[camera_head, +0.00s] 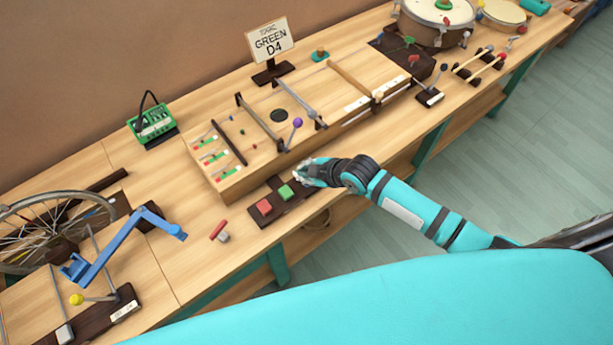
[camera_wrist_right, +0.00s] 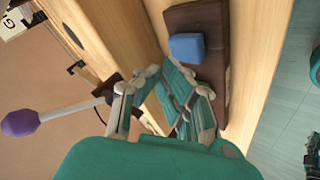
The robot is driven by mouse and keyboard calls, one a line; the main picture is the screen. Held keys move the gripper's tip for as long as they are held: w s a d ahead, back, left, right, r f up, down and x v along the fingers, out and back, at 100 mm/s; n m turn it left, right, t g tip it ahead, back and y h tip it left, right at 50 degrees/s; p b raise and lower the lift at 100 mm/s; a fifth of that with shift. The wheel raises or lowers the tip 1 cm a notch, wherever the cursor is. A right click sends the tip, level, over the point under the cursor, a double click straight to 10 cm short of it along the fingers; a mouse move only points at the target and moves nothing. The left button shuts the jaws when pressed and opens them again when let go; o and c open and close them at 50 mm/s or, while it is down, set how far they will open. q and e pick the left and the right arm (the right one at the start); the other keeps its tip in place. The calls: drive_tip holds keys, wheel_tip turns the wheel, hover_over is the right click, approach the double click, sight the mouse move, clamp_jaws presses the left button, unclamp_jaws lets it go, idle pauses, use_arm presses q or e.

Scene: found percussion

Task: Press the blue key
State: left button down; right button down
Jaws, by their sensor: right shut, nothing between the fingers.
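The blue key (camera_wrist_right: 187,47) is a rounded blue block on a dark brown board, clear in the right wrist view. In the head view it is hidden behind my right gripper. The same board (camera_head: 295,204) carries a red key (camera_head: 264,207) and a green key (camera_head: 285,192), at the bench's front edge. My right gripper (camera_head: 303,172) is shut and empty, at the right end of the board. In the right wrist view its fingers (camera_wrist_right: 165,74) are just beside the blue key; I cannot tell whether they touch it. My left gripper is not in view.
A wooden string box (camera_head: 345,98) stands behind the keys, with a purple-tipped mallet (camera_head: 297,123) over its front. A small red-and-grey piece (camera_head: 219,230) lies left of the keys. A blue crank (camera_head: 110,250) and wheel (camera_head: 45,225) are further left. A sign (camera_head: 270,42) reads "GREEN D4".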

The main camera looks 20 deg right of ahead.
idle(0.5)
drive_tip(key=shift+f, duration=0.45)
drive_tip(key=shift+f+b, duration=0.5)
drive_tip(key=shift+f, duration=0.05)
idle(0.6)
drive_tip(key=shift+r, duration=0.1)
drive_tip(key=shift+r+p, duration=0.9)
drive_tip(key=shift+p, duration=0.1)
wheel_tip(320, 180, up, 5)
drive_tip(key=p, duration=0.5)
drive_tip(key=shift+r, duration=0.1)
